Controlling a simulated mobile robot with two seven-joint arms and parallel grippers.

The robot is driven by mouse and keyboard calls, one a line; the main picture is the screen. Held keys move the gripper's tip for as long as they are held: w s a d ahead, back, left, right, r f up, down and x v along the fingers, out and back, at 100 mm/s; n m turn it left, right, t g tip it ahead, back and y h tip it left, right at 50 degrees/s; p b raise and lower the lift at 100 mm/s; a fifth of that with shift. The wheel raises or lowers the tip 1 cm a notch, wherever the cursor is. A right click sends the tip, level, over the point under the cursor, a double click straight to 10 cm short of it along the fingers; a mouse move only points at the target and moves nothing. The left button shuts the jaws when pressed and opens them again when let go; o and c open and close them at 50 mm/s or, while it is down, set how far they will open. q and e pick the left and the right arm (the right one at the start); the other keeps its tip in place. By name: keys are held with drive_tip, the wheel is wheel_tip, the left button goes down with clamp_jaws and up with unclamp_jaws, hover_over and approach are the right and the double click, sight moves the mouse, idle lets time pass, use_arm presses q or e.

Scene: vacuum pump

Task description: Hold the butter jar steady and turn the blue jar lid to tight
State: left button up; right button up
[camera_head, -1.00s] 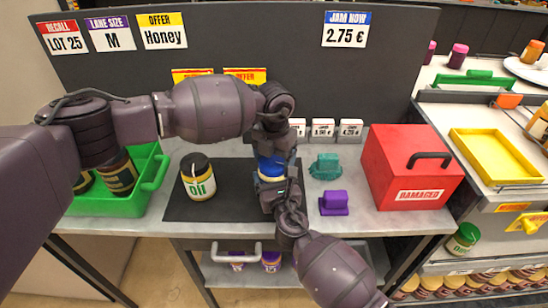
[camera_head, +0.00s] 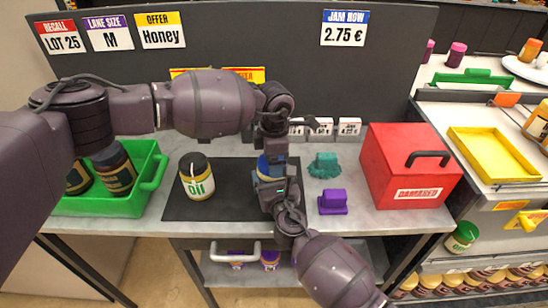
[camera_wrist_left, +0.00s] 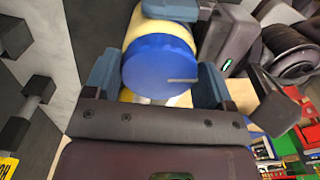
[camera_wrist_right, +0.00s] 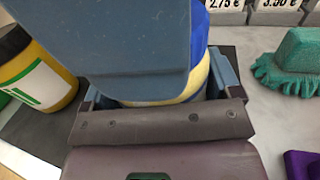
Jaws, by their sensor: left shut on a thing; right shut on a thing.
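The butter jar stands upright over the dark mat (camera_head: 225,205), mostly hidden by my grippers in the head view. Its blue lid (camera_head: 262,168) shows there as a small patch. In the left wrist view the round blue lid (camera_wrist_left: 160,65) sits between the fingers of my left gripper (camera_wrist_left: 157,82), which is shut on it from above. The cream and yellow jar body (camera_wrist_right: 203,78) shows in the right wrist view between the fingers of my right gripper (camera_wrist_right: 160,88), shut around it. A left finger hides much of the jar there. I cannot tell how tight the lid is.
An oil jar (camera_head: 196,178) stands left on the mat. A green bin (camera_head: 150,170) with dark jars is farther left. A teal brush (camera_head: 324,165), a purple block (camera_head: 333,202) and a red box (camera_head: 408,165) stand right. Price cards (camera_head: 348,127) stand behind.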

use_arm(q)
drive_tip(key=shift+m, duration=0.8)
drive_tip(key=o, duration=0.9)
drive_tip(key=shift+r, duration=0.15)
wheel_tip(320, 180, up, 12)
drive_tip(key=shift+f, duration=0.1)
use_arm(e)
drive_tip(key=o, duration=1)
